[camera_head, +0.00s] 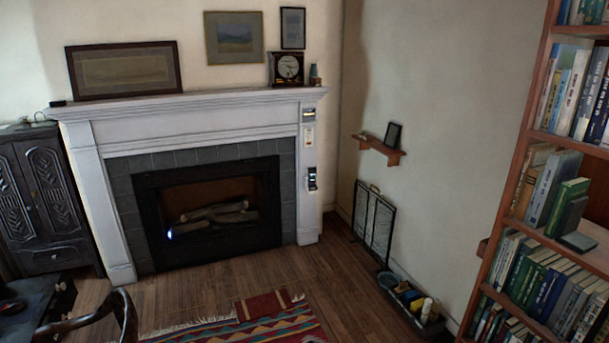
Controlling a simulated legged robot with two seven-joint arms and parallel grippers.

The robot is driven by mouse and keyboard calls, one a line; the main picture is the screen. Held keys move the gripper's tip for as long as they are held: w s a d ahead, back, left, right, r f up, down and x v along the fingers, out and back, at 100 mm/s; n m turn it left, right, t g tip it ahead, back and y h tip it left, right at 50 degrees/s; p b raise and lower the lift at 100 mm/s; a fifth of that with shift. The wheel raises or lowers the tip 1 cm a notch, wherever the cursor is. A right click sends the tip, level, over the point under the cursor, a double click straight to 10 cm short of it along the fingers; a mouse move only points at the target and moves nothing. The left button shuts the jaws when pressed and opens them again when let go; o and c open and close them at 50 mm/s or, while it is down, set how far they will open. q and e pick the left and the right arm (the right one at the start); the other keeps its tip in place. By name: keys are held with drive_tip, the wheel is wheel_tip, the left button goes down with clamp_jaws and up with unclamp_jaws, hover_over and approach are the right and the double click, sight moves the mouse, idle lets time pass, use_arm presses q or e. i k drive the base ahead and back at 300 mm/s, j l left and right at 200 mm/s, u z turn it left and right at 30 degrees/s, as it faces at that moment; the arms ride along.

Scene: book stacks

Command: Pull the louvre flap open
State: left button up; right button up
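I cannot make out a louvre flap with certainty in the head view. Small fittings sit one above another on the right post of the white fireplace surround (88,190): a dark-and-silver one at the top (309,114), a pale plate (308,136) below it, and a black one (312,179) lowest. They are too small to tell whether any is a louvre flap or how it stands. Neither of my grippers is in view.
A bookshelf (521,155) stands at the right. A folding screen (374,222) leans by the wall, with a tray of bottles (415,306) on the floor. A carved cabinet (45,200) stands left. A striped rug (285,325) lies in front; wood floor (335,270) is clear before the fireplace.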

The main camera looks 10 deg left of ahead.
sight(183, 253)
drive_tip(key=i+u, duration=0.1)
drive_tip(key=i, duration=0.45)
drive_tip(key=i+u, duration=0.15)
drive_tip(key=i, duration=0.35)
drive_tip(key=i+u, duration=0.1)
drive_tip(key=i, duration=0.45)
drive_tip(key=i+l+u, duration=0.15)
drive_tip(key=i, duration=0.4)
drive_tip(key=i+l+u, duration=0.1)
drive_tip(key=i, duration=0.4)
drive_tip(key=i+j+u, duration=0.2)
drive_tip(key=i+u, duration=0.3)
drive_tip(key=i, duration=0.35)
drive_tip(key=i+l+u, duration=0.15)
drive_tip(key=i+u, duration=0.3)
drive_tip(key=i, duration=0.4)
drive_tip(key=i+z, duration=0.1)
drive_tip(key=i, duration=1)
